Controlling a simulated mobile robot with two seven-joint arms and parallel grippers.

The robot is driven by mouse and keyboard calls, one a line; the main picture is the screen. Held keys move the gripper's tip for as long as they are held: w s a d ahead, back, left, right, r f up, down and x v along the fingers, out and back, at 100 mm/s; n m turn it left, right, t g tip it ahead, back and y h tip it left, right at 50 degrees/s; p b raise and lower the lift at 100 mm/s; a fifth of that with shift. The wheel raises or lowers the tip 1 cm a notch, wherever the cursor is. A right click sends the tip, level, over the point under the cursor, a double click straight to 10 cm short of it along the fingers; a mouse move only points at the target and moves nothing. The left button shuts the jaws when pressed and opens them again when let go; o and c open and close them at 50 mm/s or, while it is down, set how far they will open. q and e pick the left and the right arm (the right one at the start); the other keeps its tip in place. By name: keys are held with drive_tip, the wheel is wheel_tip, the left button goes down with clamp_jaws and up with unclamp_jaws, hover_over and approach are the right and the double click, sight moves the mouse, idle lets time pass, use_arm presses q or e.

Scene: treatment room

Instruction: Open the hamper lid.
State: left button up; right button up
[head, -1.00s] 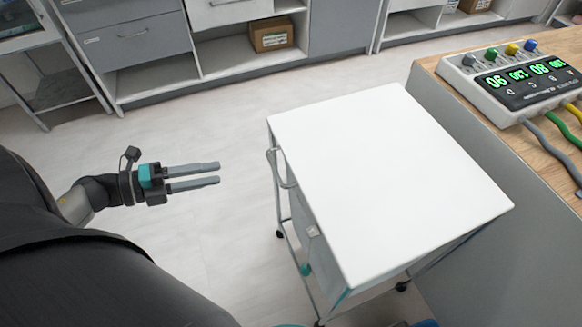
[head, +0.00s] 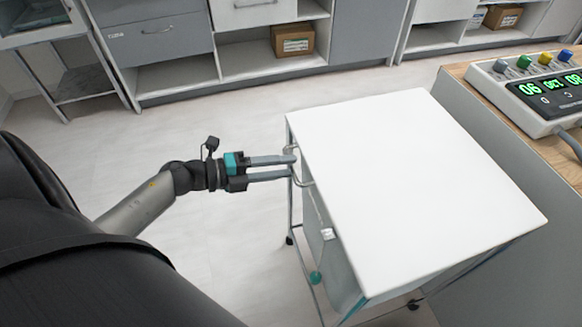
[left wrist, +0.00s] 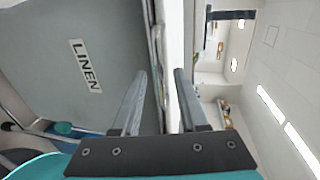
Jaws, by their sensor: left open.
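The linen hamper is a wheeled frame with a grey body (left wrist: 75,45) marked "LINEN" in the left wrist view. Its flat white lid (head: 410,190) lies level and closed on top in the head view. A thin metal handle (head: 302,178) sticks out from the lid's left edge. My left gripper (head: 293,166) is open, its fingertips at this handle. In the left wrist view the open fingers (left wrist: 160,80) stand on either side of the lid's edge and handle line. I cannot tell whether they touch it. My right gripper is out of view.
A wooden-topped counter (head: 463,72) with a digital display unit (head: 545,90) stands close on the right. Grey cabinets with open shelves (head: 265,60) line the back. The floor left of the hamper is clear.

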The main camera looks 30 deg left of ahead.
use_arm(q)
drive_tip(key=shift+x, duration=1.15)
drive_tip(key=shift+c, duration=0.4)
clamp_jaws()
